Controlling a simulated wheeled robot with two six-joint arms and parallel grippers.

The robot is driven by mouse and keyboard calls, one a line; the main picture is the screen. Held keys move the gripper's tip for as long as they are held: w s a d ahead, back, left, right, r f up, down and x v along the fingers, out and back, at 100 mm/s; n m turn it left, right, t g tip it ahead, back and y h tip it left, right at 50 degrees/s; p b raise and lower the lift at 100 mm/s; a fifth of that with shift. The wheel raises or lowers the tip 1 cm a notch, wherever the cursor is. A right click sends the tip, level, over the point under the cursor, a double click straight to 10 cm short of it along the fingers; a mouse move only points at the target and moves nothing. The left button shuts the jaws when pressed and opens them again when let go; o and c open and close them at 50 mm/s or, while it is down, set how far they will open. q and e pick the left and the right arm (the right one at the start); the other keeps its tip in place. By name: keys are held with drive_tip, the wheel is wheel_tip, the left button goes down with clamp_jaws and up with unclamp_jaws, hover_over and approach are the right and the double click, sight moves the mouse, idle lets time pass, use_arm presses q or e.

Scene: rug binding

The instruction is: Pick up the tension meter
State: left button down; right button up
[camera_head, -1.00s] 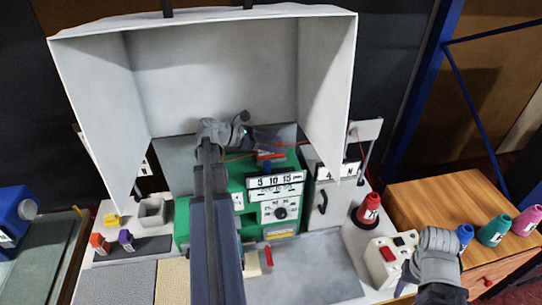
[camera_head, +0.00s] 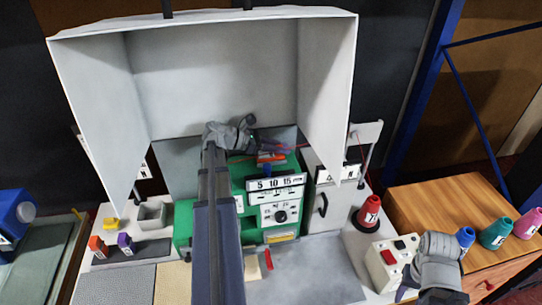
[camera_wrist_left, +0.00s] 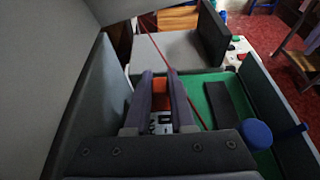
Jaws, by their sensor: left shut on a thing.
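What looks like the tension meter is a small orange piece (camera_head: 270,158) on top of the green machine, inside the pale hood. My left gripper (camera_head: 272,147) reaches in from the left, its fingers right at the orange piece. In the left wrist view the orange tension meter (camera_wrist_left: 158,95) lies between the two dark fingers (camera_wrist_left: 160,85), with a white and black part below it. The left gripper is shut on it. Whether the meter is clear of the machine cannot be told. My right gripper (camera_head: 404,287) is low at the right beside the white button box; its jaws are unclear.
The green machine (camera_head: 237,185) carries a numbered scale and a blue knob (camera_wrist_left: 258,134). Hood walls (camera_head: 327,95) stand close on both sides. A red thread (camera_wrist_left: 188,91) passes near the left fingers. A red cone (camera_head: 369,211) and white button box (camera_head: 391,262) stand right.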

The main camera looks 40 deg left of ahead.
use_arm(q)
drive_tip(key=shift+r, duration=0.1)
idle(0.4)
wheel_tip(320, 180, up, 10)
drive_tip(key=p, duration=1)
